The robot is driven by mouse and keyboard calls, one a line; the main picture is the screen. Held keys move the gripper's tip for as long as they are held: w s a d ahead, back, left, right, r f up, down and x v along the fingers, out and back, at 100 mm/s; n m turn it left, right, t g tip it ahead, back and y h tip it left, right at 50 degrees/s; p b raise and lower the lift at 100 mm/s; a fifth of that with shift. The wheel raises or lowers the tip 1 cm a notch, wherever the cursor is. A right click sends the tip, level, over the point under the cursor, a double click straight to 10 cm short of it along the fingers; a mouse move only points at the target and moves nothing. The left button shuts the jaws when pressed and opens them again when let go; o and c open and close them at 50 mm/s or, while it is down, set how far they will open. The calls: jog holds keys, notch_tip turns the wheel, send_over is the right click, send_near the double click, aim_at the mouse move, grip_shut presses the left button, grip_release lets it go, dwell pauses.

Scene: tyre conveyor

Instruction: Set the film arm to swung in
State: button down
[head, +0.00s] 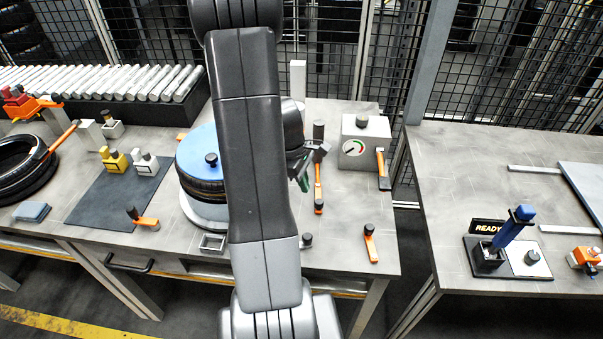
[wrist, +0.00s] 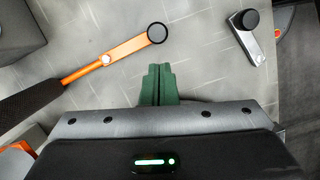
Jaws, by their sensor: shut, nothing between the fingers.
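An orange arm with a black round knob at its end (head: 318,188) lies on the table just right of my gripper in the head view; I take it to be the film arm. In the wrist view the orange arm (wrist: 118,50) slants from a dark textured part at the left up to its knob. My gripper (head: 303,183) is near the arm's left side, low over the table. Its green fingertips (wrist: 158,72) are together and empty, apart from the orange arm. My arm hides part of the table and the tyre.
A tyre under a blue disc (head: 197,150) stands left of my arm. A grey gauge box (head: 358,148) with an orange handle (head: 382,168) is at the right. A small orange lever (head: 370,243) is near the front edge. A silver lever (wrist: 247,38) is at upper right in the wrist view.

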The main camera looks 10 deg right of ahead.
jog(key=shift+x, duration=2.2)
jog(key=shift+s+d, duration=0.1)
